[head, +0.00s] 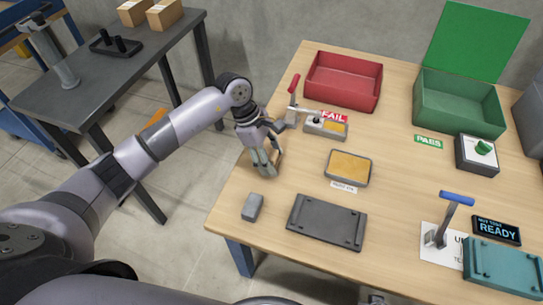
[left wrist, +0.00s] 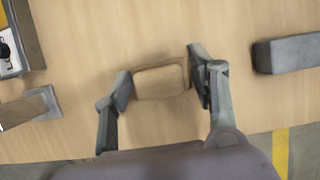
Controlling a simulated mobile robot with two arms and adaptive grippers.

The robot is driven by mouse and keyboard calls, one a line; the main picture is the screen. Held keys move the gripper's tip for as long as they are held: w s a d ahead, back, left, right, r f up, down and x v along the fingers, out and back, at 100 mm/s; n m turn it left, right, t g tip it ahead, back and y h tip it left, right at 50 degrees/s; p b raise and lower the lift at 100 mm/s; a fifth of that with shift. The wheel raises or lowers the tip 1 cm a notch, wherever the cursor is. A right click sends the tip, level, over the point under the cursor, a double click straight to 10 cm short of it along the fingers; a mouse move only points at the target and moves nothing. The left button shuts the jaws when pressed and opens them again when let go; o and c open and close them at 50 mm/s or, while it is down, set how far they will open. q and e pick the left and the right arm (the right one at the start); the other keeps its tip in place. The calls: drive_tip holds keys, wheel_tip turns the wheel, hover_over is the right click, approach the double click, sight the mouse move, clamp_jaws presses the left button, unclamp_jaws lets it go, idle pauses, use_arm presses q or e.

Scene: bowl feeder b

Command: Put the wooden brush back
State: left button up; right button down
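My left gripper (head: 265,160) reaches down near the table's left edge. In the head view, only a brown edge of the brush (head: 280,155) shows past the fingers. Its bristles are hidden, and I cannot tell whether it touches the table. My right gripper is not in view.
A dark plate (head: 327,220) lies in front. Red (head: 344,82) and green (head: 458,104) bins stand behind.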

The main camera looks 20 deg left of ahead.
use_arm(q)
drive_tip(key=shift+o, duration=1.5)
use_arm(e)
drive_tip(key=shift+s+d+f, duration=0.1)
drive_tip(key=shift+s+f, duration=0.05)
use_arm(q)
drive_tip(key=shift+r, duration=0.1)
drive_tip(key=shift+v, duration=1.2)
drive_tip(key=p+v, duration=0.1)
drive_tip(key=v, duration=0.8)
drive_tip(key=shift+a+r, duration=0.15)
drive_tip(key=shift+r, duration=0.15)
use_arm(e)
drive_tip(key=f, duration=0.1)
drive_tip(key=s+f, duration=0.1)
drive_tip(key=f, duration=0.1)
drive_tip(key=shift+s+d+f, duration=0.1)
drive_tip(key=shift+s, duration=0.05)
